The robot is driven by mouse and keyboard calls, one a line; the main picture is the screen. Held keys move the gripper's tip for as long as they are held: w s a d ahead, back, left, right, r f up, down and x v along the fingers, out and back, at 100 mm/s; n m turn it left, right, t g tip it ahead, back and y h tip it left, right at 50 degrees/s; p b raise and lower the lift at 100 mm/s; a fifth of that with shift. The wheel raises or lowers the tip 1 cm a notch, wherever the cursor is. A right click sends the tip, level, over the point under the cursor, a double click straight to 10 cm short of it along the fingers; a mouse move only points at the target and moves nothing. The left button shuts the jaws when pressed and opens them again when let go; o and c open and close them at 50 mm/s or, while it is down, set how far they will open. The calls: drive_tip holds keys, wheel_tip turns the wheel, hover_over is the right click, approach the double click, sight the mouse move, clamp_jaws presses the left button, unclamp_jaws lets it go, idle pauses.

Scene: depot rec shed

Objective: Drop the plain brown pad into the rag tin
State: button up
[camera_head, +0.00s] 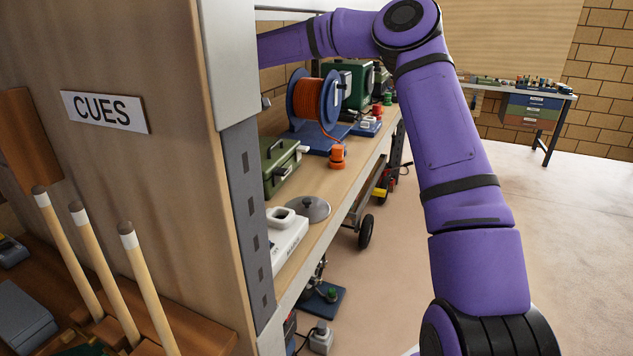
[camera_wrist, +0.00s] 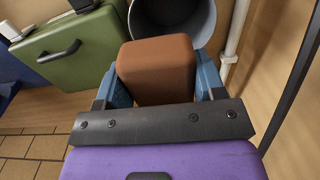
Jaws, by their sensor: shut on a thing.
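The plain brown pad (camera_wrist: 157,68) is a thick block with rounded edges. My gripper (camera_wrist: 158,85) is shut on it, with one blue finger on each side. A grey round tin (camera_wrist: 207,22), which looks like the rag tin, lies just beyond the pad in the wrist view. Its open mouth faces the camera, and the pad overlaps its near part. I cannot tell whether the pad is over the opening or short of it. In the head view my gripper, the pad and the tin are out of sight, with my forearm passing behind the cues panel.
A green case (camera_wrist: 72,50) with dark handles stands left of the tin, and a pale pipe (camera_wrist: 236,28) is to its right. In the head view, a shelf (camera_head: 322,206) holds an orange cable reel (camera_head: 316,100), a green box (camera_head: 280,163) and a grey lid (camera_head: 308,209).

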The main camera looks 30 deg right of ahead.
drive_tip(key=shift+w+f, duration=0.15)
drive_tip(key=shift+f, duration=2.85)
drive_tip(key=o, duration=1.1)
drive_tip(key=shift+r, duration=0.15)
